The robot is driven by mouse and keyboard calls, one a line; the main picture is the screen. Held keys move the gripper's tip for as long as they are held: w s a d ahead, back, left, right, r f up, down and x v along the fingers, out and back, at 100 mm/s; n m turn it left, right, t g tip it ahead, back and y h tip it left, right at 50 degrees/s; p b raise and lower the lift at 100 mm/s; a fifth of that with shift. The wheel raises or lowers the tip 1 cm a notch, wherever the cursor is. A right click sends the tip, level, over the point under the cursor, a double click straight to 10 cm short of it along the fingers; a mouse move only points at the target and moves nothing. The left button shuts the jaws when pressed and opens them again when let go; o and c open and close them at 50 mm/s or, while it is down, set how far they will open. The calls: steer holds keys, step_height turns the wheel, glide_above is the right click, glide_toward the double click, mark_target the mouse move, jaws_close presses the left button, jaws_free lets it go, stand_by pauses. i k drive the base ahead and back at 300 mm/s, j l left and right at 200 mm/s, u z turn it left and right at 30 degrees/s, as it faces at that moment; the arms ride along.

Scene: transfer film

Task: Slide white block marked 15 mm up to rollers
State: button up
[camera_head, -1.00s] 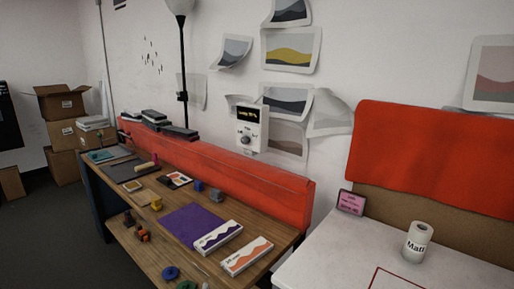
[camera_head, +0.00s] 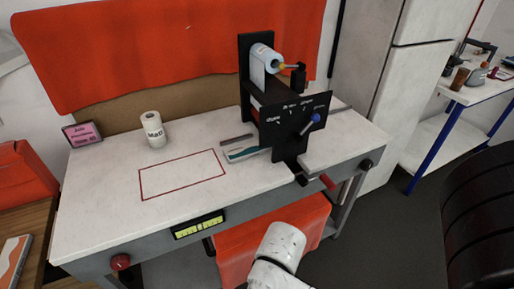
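A black upright press-like machine (camera_head: 291,134) stands at the right end of the white table, with a light roll (camera_head: 264,58) at its top and a dial plate with a blue-tipped lever on its front. I cannot make out rollers inside it. A flat pale piece with a coloured picture (camera_head: 243,155) lies at the machine's left foot, beside a thin dark bar (camera_head: 237,140). I cannot make out a white block marked 15 mm. A white rounded part, probably of my arm, shows at the bottom centre. My gripper is not in view.
The white table (camera_head: 110,215) bears a red-outlined rectangle, a white roll labelled "Matt" (camera_head: 153,131) and a pink sign (camera_head: 83,135). A red knob (camera_head: 120,262) and a red-tipped handle (camera_head: 327,182) stick out in front. A fridge (camera_head: 389,85) stands behind right.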

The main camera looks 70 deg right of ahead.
mark_target(238, 153)
steer(key=i+j+z, duration=0.1)
steer(key=j, duration=0.2)
steer(key=i+j, duration=0.15)
steer(key=j, duration=0.2)
steer(key=i+j+z, duration=0.15)
steer(key=j, duration=0.15)
steer(key=i+j, duration=0.1)
steer(key=j, duration=0.25)
steer(key=z, duration=0.05)
